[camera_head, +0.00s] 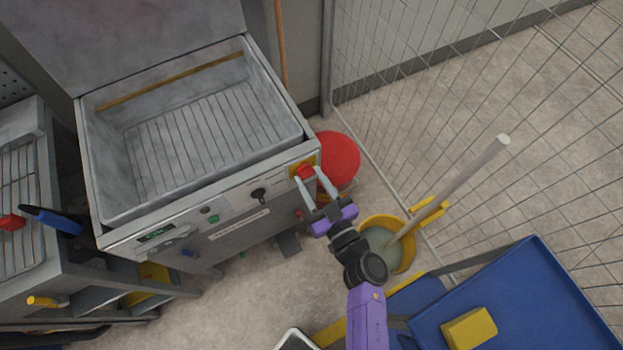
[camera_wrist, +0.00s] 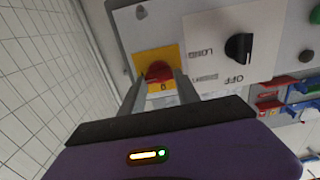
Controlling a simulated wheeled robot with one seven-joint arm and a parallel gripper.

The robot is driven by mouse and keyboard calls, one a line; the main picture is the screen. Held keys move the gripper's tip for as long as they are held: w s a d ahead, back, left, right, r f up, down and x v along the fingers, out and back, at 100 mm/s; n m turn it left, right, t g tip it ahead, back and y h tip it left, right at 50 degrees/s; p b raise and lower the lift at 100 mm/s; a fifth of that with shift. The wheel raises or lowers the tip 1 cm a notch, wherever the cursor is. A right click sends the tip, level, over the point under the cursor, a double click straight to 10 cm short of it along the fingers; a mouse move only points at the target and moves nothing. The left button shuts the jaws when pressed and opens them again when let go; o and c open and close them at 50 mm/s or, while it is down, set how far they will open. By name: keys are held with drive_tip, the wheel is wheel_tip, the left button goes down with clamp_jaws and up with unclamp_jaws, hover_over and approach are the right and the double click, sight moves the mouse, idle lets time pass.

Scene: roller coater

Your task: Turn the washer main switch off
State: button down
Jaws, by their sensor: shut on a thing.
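The washer (camera_head: 215,225) is a grey metal cabinet with an open basin and a wire rack inside. Its main switch (camera_head: 303,170) is a red knob on a yellow plate at the right end of the front panel. In the wrist view the red knob (camera_wrist: 159,72) sits between my two fingertips, with a "0" mark below it. My gripper (camera_head: 313,178) is shut on the red knob. The fingers cover the sides of the knob, and its exact angle is hard to tell.
A black selector knob (camera_wrist: 238,47) marked LONG and OFF is beside the switch. A red round object (camera_head: 338,158) and a yellow bucket (camera_head: 408,262) stand right of the washer. A wire fence (camera_head: 440,90) and blue cart (camera_head: 560,290) bound the right side.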

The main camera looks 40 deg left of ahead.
drive_tip(key=shift+n, duration=0.3)
drive_tip(key=n, duration=0.3)
drive_tip(key=shift+n, duration=0.4)
drive_tip(key=n, duration=0.2)
drive_tip(key=n+b, duration=0.1)
drive_tip(key=n, duration=0.1)
drive_tip(key=shift+s+f+n, duration=0.15)
drive_tip(key=shift+n, duration=0.15)
drive_tip(key=n+b, duration=0.1)
drive_tip(key=n, duration=0.3)
drive_tip(key=n+b, duration=0.2)
drive_tip(key=n, duration=0.2)
drive_tip(key=shift+s+a+f+n, duration=0.1)
drive_tip(key=shift+f+n, duration=0.1)
drive_tip(key=shift+n, duration=0.4)
drive_tip(key=c, duration=0.9)
unclamp_jaws()
